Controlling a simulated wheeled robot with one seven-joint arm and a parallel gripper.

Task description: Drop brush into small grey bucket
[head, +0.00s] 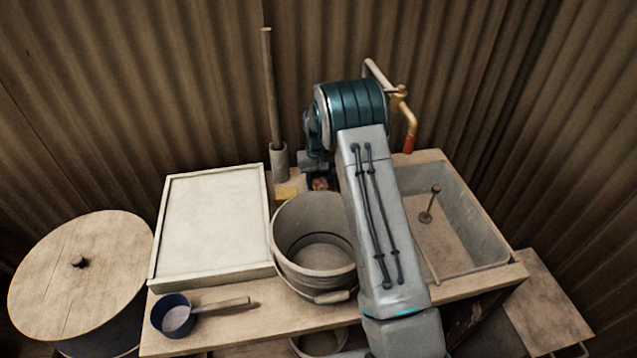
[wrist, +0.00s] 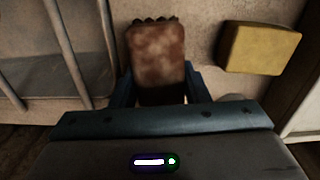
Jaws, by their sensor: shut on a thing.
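My gripper (head: 318,178) is low over the back of the counter, behind the large grey bucket, and is shut on the brush. The brush is a brown block (wrist: 157,55) with dark bristles at one end, between my blue fingers in the wrist view. In the head view only a little of the brush (head: 320,184) shows under my gripper. I cannot tell if it touches the counter. A grey bucket (head: 290,232) with a wire handle stands on the counter, its right side hidden by my arm. Another grey bucket (head: 322,342) shows partly below the counter's front edge.
A yellow sponge (head: 287,193) lies beside the brush; it also shows in the wrist view (wrist: 260,47). A grey holder (head: 279,162) with a tall stick stands behind. A white tray (head: 212,225), a blue ladle (head: 171,317) and a sink (head: 470,222) flank the bucket.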

